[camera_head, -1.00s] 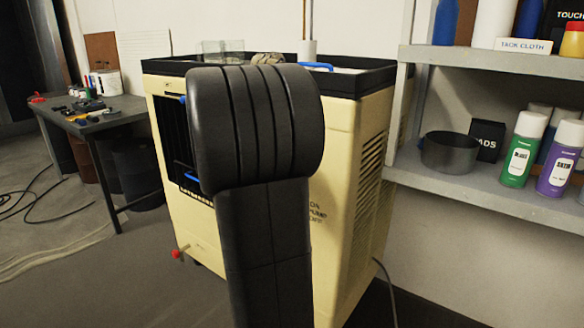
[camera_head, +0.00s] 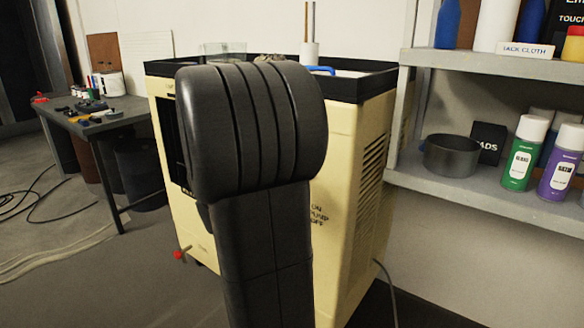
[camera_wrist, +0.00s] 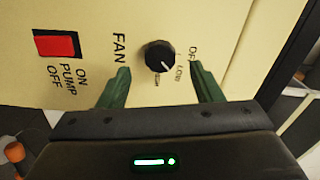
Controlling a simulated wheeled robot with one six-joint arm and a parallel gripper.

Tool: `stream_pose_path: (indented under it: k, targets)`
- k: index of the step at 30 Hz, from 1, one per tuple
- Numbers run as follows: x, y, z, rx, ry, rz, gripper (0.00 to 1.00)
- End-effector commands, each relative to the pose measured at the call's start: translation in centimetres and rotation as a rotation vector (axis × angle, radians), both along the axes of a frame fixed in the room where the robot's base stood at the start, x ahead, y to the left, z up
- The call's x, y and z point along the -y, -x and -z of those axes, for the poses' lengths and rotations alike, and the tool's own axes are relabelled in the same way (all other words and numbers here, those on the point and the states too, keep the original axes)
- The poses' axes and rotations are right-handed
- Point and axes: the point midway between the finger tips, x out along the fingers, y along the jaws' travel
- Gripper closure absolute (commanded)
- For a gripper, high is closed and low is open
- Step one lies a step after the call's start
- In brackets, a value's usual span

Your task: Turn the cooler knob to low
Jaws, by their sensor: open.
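The cooler (camera_head: 340,200) is a cream box with a black top rim, partly hidden behind my arm in the head view. Its black round knob (camera_wrist: 159,56) shows in the wrist view, beside the word FAN, with markings around it that include LOW. A white pointer line on the knob runs toward the lower right, but I cannot tell exactly which marking it meets. My gripper (camera_wrist: 159,75) is open, with one green finger on each side of the knob and a gap to it on both sides. My arm hides the gripper and knob in the head view.
A red pump switch (camera_wrist: 58,44) is left of the knob in the wrist view. Shelves (camera_head: 480,185) with spray cans and a dark pot stand close at the right. A workbench (camera_head: 90,118) with tools is at the left. A cable (camera_head: 385,280) runs down beside the cooler.

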Motion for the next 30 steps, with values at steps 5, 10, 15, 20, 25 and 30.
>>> stream_pose_path:
  k: [5, 10, 15, 20, 25, 30]
  targets:
    - [-2.4, 3.1, -0.3, -0.001, 0.002, -0.005, 0.41]
    - [-4.1, 5.5, -0.1, -0.002, 0.001, -0.005, 0.41]
    - [-5.2, 7.1, -0.1, -0.001, 0.001, -0.002, 0.41]
    - [-5.6, 7.7, 0.0, -0.001, 0.002, -0.001, 0.41]
    - [-5.6, 7.8, 0.0, -0.001, 0.001, 0.0, 0.41]
    - [-5.6, 7.8, 0.0, -0.001, 0.001, 0.0, 0.41]
